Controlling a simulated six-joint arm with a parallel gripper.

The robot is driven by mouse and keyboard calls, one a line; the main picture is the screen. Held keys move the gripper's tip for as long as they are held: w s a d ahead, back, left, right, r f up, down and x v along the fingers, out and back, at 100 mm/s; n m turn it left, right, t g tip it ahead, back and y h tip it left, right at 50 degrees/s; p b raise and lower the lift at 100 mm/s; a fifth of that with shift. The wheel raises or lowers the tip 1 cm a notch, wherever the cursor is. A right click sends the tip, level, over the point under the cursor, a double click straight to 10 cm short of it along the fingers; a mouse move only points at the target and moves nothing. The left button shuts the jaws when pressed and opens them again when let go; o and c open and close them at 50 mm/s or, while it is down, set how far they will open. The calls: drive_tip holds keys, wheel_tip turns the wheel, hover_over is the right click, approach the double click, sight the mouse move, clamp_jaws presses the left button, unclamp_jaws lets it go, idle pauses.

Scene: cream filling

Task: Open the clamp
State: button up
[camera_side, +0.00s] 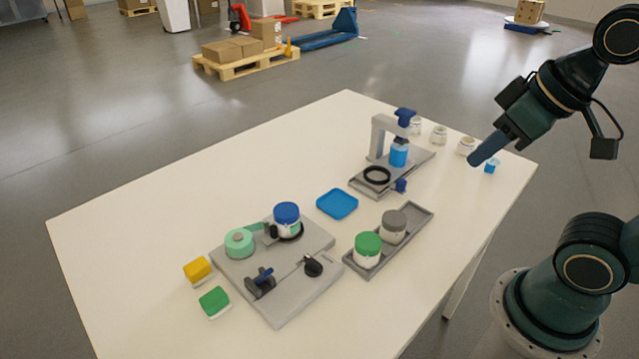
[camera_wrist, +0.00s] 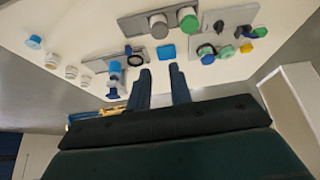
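A grey plate (camera_side: 300,300) lies at the near left of the table. A small dark clamp-like fixture with a blue handle (camera_side: 262,279) sits on its front part, with a black knob (camera_side: 313,266) beside it. A white jar with a blue lid (camera_side: 287,217) stands on the plate's far part, by a mint-green disc (camera_side: 239,242) and a dark piece. Whether any clamp is open or shut is too small to tell. My gripper (camera_side: 474,162) is far from the plate, above the table's right end. In the wrist view its fingers (camera_wrist: 161,69) are apart and empty.
A grey press stand (camera_side: 383,135) with a blue cylinder and black ring stands farther back. A grey tray (camera_side: 420,220) holds a green-lidded and a grey-lidded jar. A blue dish (camera_side: 337,204), a yellow block (camera_side: 197,268) and a green block (camera_side: 214,301) lie nearby. The table's left is clear.

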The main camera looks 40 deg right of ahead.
drive_tip(key=shift+w+a, duration=0.1)
drive_tip(key=shift+w, duration=0.05)
drive_tip(key=c, duration=0.4)
drive_tip(key=n, duration=0.1)
drive_tip(key=w+a+n, duration=0.1)
drive_tip(key=n, duration=0.1)
drive_tip(key=shift+w+r, duration=0.1)
drive_tip(key=shift+w, duration=0.1)
clamp_jaws()
drive_tip(key=w+a+f+n+g, duration=0.25)
drive_tip(key=w+a+n, duration=0.55)
drive_tip(key=a+n, duration=0.65)
drive_tip(key=a+f+n, duration=0.7)
drive_tip(key=a+n, duration=0.5)
drive_tip(key=n, duration=0.6)
drive_tip(key=shift+w+f+g, duration=0.35)
drive_tip(key=shift+w+g, duration=0.05)
drive_tip(key=shift+g, duration=0.05)
